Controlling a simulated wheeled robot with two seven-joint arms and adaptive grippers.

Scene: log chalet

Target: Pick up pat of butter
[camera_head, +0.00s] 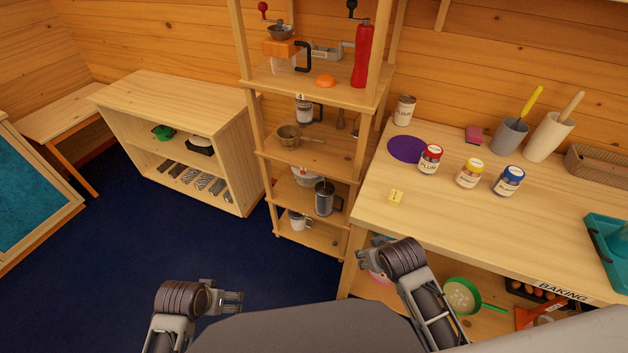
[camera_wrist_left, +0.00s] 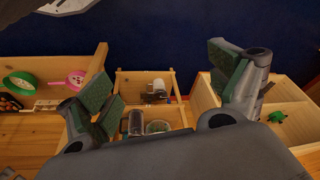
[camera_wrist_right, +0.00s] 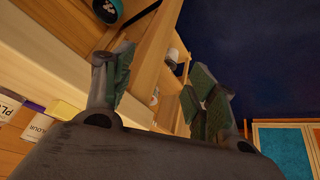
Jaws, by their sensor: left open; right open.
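The pat of butter (camera_head: 396,197) is a small pale yellow block with dark marks. It lies on the wooden worktop (camera_head: 440,215) near its left front edge. A yellow block (camera_wrist_right: 63,109) at the left of the right wrist view looks like it. My right gripper (camera_head: 376,258) is below and left of the butter in the head view, apart from it and partly hidden by its wrist. Its fingers stand apart and empty in the right wrist view (camera_wrist_right: 160,92). My left gripper (camera_head: 233,302) is open and empty over the blue floor, far from the butter.
A tall shelf (camera_head: 318,161) with kitchenware stands left of the worktop. The worktop around the butter is bare.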

